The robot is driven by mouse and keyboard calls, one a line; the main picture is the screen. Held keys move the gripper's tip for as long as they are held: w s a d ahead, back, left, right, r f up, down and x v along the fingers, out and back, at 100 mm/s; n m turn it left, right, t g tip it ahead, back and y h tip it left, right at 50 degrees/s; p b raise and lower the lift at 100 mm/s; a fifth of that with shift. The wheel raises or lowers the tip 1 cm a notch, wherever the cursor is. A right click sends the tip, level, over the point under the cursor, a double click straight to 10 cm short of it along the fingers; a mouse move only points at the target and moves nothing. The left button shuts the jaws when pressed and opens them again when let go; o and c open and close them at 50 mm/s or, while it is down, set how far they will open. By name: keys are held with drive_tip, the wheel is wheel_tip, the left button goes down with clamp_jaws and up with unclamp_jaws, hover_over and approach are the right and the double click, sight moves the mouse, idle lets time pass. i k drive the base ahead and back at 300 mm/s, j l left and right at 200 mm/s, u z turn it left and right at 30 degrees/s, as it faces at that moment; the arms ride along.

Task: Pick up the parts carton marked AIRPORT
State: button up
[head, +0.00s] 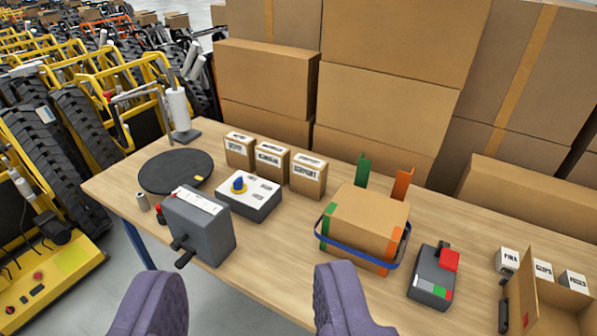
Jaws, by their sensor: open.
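Three small brown cartons stand in a row at the back of the wooden table, in front of the big boxes. The right one (308,177) has a white label that seems to read AIRPORT, though the print is small. The middle carton (272,162) and the left carton (240,151) have labels too blurred to read surely. My gripper (250,275) shows its two purple fingers wide apart at the bottom of the view. It is open and empty, on the near side of the table, well short of the cartons.
Between gripper and cartons are a grey lever box (210,230) and a white-topped box with a blue knob (250,196). A blue-handled carton (365,220) stands right of them. A black disc (176,171) lies left. Large boxes (385,105) wall the back.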

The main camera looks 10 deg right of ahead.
sight(308, 174)
drive_tip(key=i+j+z, duration=0.1)
drive_tip(key=z, duration=0.65)
drive_tip(key=i+j+z, duration=0.4)
drive_tip(key=j, duration=0.2)
drive_tip(key=i+j+z, duration=0.3)
drive_tip(key=j+z, duration=0.15)
drive_tip(key=j, duration=0.25)
drive_tip(key=i+j, duration=0.2)
drive_tip(key=j, duration=0.15)
drive_tip(key=i+j, duration=0.25)
drive_tip(key=j, duration=0.15)
drive_tip(key=i+j, duration=0.2)
drive_tip(key=j, duration=0.15)
